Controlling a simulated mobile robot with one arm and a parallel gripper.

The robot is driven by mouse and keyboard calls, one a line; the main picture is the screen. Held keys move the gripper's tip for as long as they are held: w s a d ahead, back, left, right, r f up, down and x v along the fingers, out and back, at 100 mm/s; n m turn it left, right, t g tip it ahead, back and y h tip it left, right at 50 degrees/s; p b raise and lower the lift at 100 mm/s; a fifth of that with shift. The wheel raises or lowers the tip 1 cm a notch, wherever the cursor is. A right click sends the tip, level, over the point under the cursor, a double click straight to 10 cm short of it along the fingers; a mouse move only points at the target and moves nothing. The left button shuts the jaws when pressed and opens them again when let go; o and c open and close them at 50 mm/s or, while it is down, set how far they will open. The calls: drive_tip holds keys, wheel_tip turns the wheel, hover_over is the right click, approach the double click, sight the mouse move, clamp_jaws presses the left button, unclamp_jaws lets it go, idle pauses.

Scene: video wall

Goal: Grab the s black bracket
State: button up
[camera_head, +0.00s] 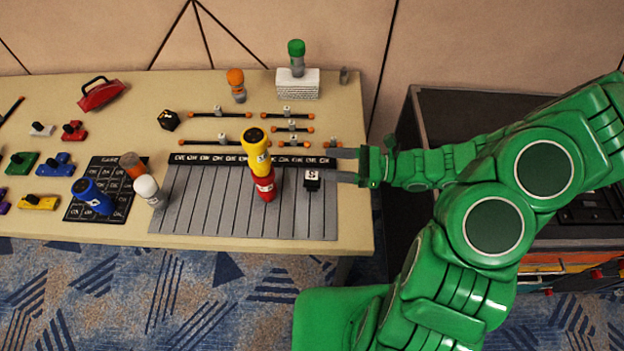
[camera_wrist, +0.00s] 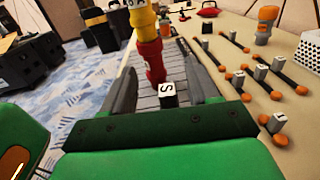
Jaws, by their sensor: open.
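The black bracket with a white S label (camera_head: 312,179) sits on the right end of the grey slatted panel (camera_head: 205,205) on the table. In the wrist view the S bracket (camera_wrist: 168,94) shows between my fingers, beyond the palm. My green gripper (camera_head: 343,166) is at the table's right side, its two dark fingers pointing left, open and empty. The bracket is just left of the fingertips in the head view; I cannot tell whether a finger touches it.
A yellow and red stacked cylinder (camera_head: 264,187) stands on the panel left of the bracket. Several orange-tipped black rods (camera_head: 290,128) lie behind. A white block with a green-topped cylinder (camera_head: 297,83) stands at the back. A black mat (camera_head: 75,210) with blue and white cylinders is at left.

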sight(312, 183)
wheel_tip(312, 183, down, 6)
drive_tip(key=shift+r, duration=0.2)
drive_tip(key=shift+w+a+f, duration=0.1)
drive_tip(key=shift+w+a, duration=0.05)
drive_tip(key=shift+a, duration=1.8)
drive_tip(key=shift+w+a, duration=0.1)
drive_tip(key=shift+a, duration=1.8)
drive_tip(key=shift+c, duration=0.4)
clamp_jaws()
